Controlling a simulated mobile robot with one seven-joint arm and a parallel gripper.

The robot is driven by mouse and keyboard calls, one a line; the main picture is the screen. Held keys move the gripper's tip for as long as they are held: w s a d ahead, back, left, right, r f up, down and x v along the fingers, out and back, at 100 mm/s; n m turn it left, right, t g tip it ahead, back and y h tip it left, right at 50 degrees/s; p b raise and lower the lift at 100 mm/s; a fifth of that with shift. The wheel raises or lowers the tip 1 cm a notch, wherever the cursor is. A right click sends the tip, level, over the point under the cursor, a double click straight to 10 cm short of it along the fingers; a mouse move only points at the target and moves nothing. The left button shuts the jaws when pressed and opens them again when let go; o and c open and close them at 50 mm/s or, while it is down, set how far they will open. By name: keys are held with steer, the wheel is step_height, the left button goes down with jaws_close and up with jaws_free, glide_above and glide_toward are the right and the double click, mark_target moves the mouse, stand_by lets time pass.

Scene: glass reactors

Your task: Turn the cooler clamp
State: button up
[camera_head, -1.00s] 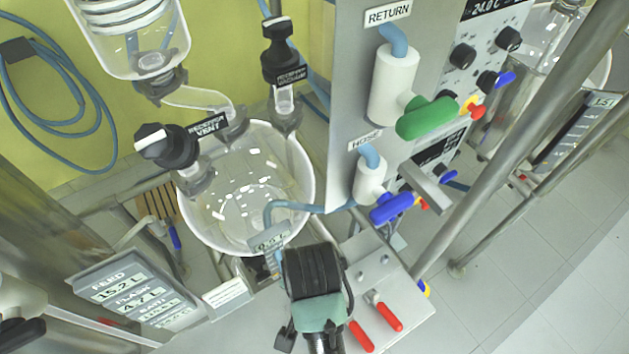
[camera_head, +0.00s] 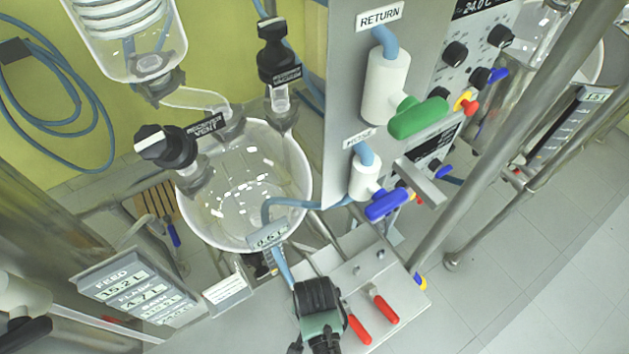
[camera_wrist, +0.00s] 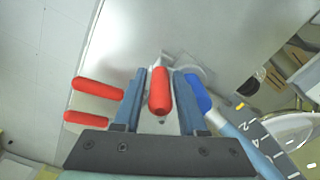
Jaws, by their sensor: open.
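In the wrist view my gripper (camera_wrist: 158,74) is open, its two blue-grey fingers on either side of a red handle (camera_wrist: 158,92). I cannot tell whether either finger touches it. Two more red handles (camera_wrist: 98,88) lie left of the fingers, and a blue handle (camera_wrist: 198,93) lies just right of the right finger. In the head view my black and teal wrist is beside two red handles (camera_head: 384,304) on a metal plate, and my fingers are hidden. No label reading cooler is legible, so I cannot tell which handle is the cooler clamp.
A glass vessel (camera_head: 245,185) stands behind my wrist. The upright panel (camera_head: 345,110) carries a green handle (camera_head: 418,118) and a blue handle (camera_head: 388,205). A blue hose (camera_head: 285,270) runs close to my wrist. A display board (camera_head: 130,290) is at lower left. Steel posts stand right.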

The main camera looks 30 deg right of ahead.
steer(key=shift+f, duration=0.2)
jaws_close()
stand_by(1.4)
